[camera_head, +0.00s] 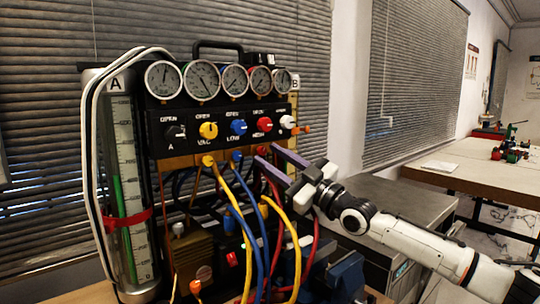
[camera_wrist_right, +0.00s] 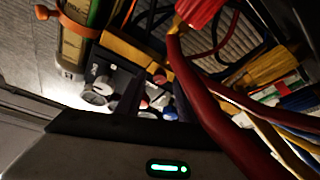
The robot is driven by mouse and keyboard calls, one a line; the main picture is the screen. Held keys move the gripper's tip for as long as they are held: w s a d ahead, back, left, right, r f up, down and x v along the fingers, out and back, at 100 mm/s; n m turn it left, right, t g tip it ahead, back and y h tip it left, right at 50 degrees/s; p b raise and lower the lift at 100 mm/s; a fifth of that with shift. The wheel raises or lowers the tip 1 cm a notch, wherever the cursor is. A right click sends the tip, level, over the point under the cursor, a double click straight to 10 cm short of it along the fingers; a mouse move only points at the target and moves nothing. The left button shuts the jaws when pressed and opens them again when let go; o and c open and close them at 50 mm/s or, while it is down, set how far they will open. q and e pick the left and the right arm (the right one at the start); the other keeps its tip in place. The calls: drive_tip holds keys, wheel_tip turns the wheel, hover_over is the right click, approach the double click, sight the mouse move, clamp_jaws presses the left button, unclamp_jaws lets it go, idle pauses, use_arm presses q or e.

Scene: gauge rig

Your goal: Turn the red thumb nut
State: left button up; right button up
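The red thumb nut (camera_head: 262,151) is small on the brass strip under the red knob of the gauge panel, with a red hose below it. A ribbed red fitting with a red hose, which looks like the same nut (camera_wrist_right: 197,11), shows at the top of the right wrist view. My right gripper (camera_head: 266,153) comes in from the right, its two long fingers apart with a gap between them. Its tips are close to the nut in the picture; I cannot tell whether they touch it. My left gripper is in neither view.
The panel (camera_head: 220,129) carries several coloured knobs, with round gauges (camera_head: 202,80) above. Yellow (camera_head: 236,205) and blue (camera_head: 252,215) hoses hang below, beside my right gripper. A tall tube (camera_head: 125,190) stands at left. A workbench (camera_head: 490,172) is at far right.

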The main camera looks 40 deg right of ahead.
drive_tip(key=shift+w+a+r, duration=0.15)
drive_tip(key=shift+w, duration=0.25)
drive_tip(key=shift+c, duration=0.5)
clamp_jaws()
